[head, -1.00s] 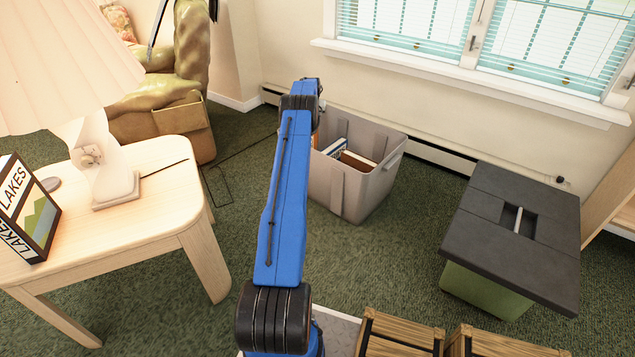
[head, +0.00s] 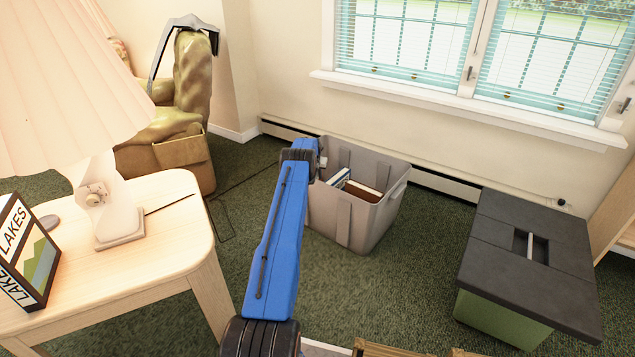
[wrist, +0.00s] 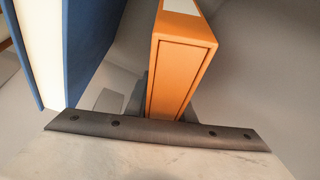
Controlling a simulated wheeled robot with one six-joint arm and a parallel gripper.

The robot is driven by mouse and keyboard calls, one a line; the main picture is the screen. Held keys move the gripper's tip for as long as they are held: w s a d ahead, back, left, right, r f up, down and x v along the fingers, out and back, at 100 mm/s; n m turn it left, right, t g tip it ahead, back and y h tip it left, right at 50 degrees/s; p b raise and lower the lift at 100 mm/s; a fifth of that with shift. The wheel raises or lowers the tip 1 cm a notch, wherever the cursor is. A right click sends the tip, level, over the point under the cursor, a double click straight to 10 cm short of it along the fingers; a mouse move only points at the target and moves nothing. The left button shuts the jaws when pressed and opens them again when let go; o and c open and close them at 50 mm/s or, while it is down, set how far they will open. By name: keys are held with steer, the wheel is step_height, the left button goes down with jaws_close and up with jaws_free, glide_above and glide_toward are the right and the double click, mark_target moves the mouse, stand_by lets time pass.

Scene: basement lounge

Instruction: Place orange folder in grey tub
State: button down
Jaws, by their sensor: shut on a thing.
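The orange folder (wrist: 178,62) stands on edge in front of the gripper in the wrist view. My gripper (wrist: 166,112) is shut on its near end; the fingers are mostly hidden behind the dark bar. The grey tub (head: 344,213) stands on the carpet by the wall in the head view. Its grey inner walls (wrist: 262,70) surround the folder in the wrist view. In the head view my arm reaches to the tub's left side and hides the gripper and folder. I cannot tell whether the folder touches the tub floor.
A blue-and-white book (wrist: 85,45) is left of the folder inside the tub; a brown item (head: 362,191) is also there. A dark-lidded green bin (head: 520,280) stands right. A wooden table (head: 165,235) with lamp (head: 120,205) and LAKES box (head: 28,250) is left.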

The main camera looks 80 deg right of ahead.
steer(key=shift+f, duration=1.65)
steer(key=c, duration=1.5)
jaws_free()
steer(key=shift+f, duration=0.15)
steer(key=shift+c, duration=0.2)
steer(key=shift+v, duration=6.1)
steer(key=shift+d, duration=0.1)
